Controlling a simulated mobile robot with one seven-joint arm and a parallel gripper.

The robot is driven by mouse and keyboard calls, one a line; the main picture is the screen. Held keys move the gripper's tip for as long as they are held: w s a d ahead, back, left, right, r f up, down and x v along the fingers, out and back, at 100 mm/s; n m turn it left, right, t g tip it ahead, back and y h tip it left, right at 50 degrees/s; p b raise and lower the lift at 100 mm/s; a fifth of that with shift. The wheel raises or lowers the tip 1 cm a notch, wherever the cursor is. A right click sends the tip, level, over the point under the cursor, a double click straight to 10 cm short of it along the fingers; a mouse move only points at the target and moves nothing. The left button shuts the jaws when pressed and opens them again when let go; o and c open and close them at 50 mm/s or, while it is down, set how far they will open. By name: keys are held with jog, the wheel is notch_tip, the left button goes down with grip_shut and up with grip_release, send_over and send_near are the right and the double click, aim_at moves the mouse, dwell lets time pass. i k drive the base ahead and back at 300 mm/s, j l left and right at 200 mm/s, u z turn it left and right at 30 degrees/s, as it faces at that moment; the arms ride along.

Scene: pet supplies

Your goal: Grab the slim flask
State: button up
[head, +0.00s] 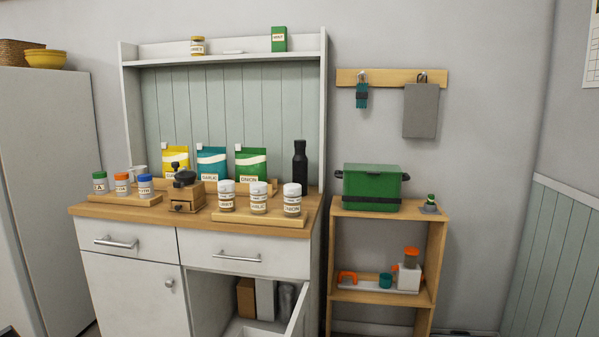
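A slim dark flask or bottle with a narrow neck (300,170) stands upright at the right end of the wooden counter (120,212), near the back panel. It is behind the white-lidded jar labelled onion (292,200), which stands close to its base in the picture. A grey cylinder (286,300) stands inside the open lower cabinet, partly hidden by the cabinet door; I cannot tell whether it is a flask. My gripper is not in view.
Jars stand on two wooden boards, with a coffee grinder (186,190) between them and seasoning pouches (250,165) behind. The lower right cabinet door (298,318) stands open. A green box (372,188) sits on the side shelf to the right.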

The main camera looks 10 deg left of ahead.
aim_at(300, 161)
jog(key=i+l+u, duration=0.15)
jog(key=i+l, duration=0.2)
jog(key=i+l+u, duration=0.35)
jog(key=i+l, duration=0.25)
jog(key=l, duration=0.2)
jog(key=i+l+u, duration=0.15)
jog(key=l, duration=0.3)
jog(key=i, duration=0.1)
